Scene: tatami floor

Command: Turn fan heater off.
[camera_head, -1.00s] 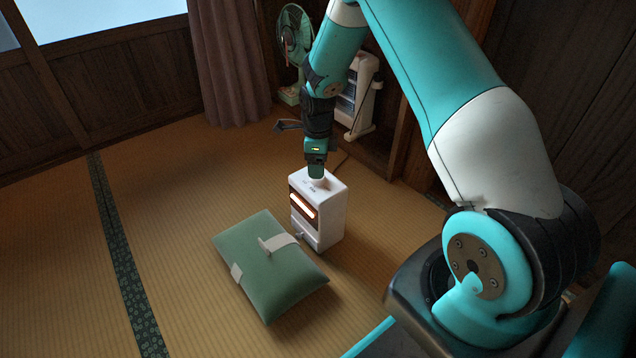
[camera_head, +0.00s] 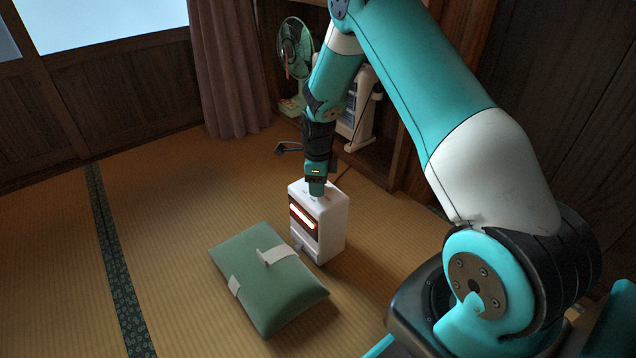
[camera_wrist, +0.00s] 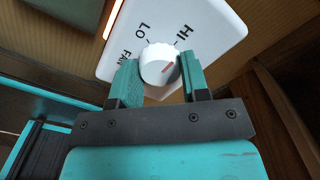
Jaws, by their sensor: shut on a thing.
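The fan heater (camera_head: 333,228) is a white box standing upright on the tatami, with an orange glowing bar (camera_head: 302,216) on its front. Its top (camera_wrist: 215,25) carries a round white knob (camera_wrist: 157,60) with a red mark, and the printed words HI, LO and FAN. The mark lies on the knob's right side, facing none of the words clearly. My gripper (camera_head: 316,190) points down onto the heater's top. In the wrist view my gripper (camera_wrist: 159,80) has one finger on each side of the knob and is shut on it. The head view hides the knob.
A green cushion (camera_head: 265,290) with pale straps lies just in front of the heater. A green fan (camera_head: 296,50) and a white appliance (camera_head: 358,110) stand behind, near the curtain (camera_head: 230,80). Open tatami (camera_head: 170,220) is at the left.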

